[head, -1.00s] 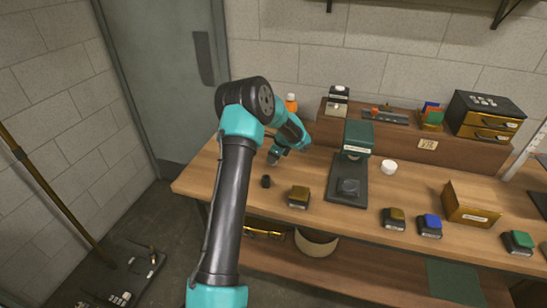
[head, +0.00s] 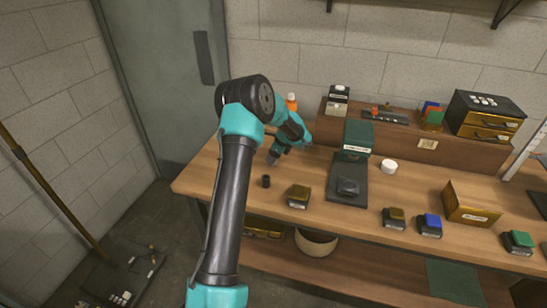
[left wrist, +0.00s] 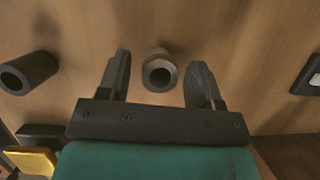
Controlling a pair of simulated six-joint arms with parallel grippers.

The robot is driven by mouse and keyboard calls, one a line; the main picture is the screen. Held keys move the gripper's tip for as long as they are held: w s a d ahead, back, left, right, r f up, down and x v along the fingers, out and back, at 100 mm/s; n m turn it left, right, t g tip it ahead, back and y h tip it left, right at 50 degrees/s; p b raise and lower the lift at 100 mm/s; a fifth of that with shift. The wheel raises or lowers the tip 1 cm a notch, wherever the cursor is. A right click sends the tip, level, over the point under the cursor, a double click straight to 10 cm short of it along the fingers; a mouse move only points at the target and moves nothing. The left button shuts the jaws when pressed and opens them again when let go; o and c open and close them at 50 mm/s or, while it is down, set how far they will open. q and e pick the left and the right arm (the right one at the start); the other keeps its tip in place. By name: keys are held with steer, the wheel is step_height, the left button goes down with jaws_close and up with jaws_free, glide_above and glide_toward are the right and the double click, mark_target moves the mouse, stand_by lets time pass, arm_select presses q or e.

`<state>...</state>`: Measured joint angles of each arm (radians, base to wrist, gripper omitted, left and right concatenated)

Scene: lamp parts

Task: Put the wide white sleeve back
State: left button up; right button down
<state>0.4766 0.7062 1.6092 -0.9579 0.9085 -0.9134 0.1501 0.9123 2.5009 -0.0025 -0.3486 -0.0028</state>
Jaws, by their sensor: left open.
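A short white round piece (head: 388,166), which looks like the wide white sleeve, stands on the workbench right of the dark green-topped stand (head: 347,187). My left gripper (head: 272,157) is low over the left part of the bench, well left of the white piece. In the left wrist view my left gripper (left wrist: 157,85) is open, with a small hollow grey tube (left wrist: 160,75) between its fingers and gaps on both sides. A dark hollow tube (left wrist: 28,72) lies to its left in that view; a small dark cylinder (head: 266,181) shows near the gripper in the head view. My right gripper is out of view.
An open cardboard box (head: 470,206) stands at right. An orange-capped bottle (head: 291,102) is behind my left arm. A raised shelf (head: 470,150) runs along the back.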

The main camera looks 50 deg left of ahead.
arm_select(q)
steer(key=v, duration=1.1)
steer(key=shift+r, duration=0.15)
steer(key=shift+d, duration=0.15)
